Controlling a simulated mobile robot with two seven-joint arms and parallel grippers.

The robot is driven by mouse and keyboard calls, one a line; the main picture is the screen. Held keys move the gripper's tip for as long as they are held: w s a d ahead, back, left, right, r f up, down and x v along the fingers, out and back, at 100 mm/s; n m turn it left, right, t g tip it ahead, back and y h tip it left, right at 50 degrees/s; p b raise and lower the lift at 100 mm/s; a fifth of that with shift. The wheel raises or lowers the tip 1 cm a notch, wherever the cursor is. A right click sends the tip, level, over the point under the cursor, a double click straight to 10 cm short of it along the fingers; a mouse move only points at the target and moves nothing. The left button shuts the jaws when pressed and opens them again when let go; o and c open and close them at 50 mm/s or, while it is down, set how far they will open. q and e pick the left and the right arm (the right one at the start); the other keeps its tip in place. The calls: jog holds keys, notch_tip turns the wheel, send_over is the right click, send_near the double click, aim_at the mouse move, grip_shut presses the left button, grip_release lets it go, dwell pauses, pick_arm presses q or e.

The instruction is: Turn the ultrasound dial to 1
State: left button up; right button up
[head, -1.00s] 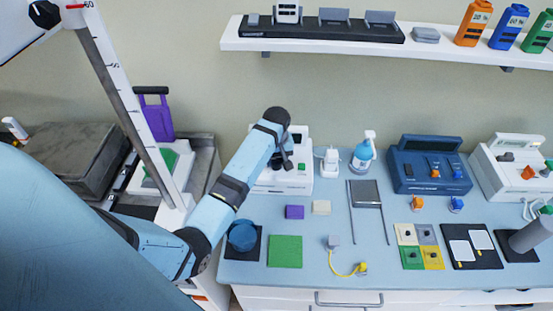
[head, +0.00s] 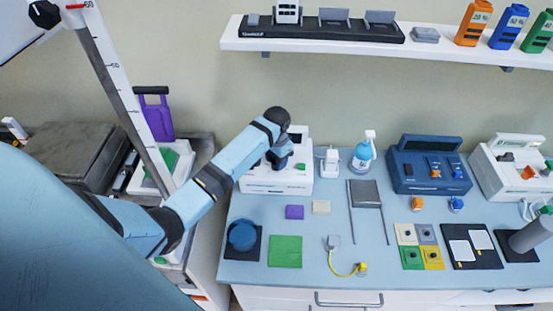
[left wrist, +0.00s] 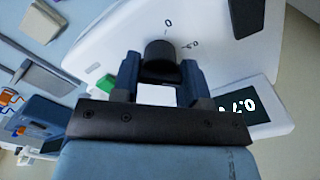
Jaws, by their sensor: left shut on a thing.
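The white ultrasound unit (head: 278,188) stands at the back left of the blue counter. Its front fills much of the left wrist view (left wrist: 112,47). A dark round dial (left wrist: 158,52) sticks out of that front, with a printed 0 and another small mark beside it. My left gripper (left wrist: 158,78) is shut on the dial, one finger on each side. In the head view my left gripper (head: 279,158) is at the unit's front, and my wrist hides the dial. The unit's display (left wrist: 247,108) appears to read about 0.7. My right gripper is not in view.
A white charger-like device (head: 330,162), a spray bottle (head: 363,157) and a blue unit (head: 428,178) stand to the right. A purple block (head: 295,212), a green mat (head: 285,252) and a yellow cable (head: 343,271) lie in front. A shelf (head: 315,46) hangs above.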

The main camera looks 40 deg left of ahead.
pick_arm(q)
jog(key=m, duration=0.6)
jog(key=shift+r, duration=0.1)
dwell(0.5)
jog(key=o, duration=0.9)
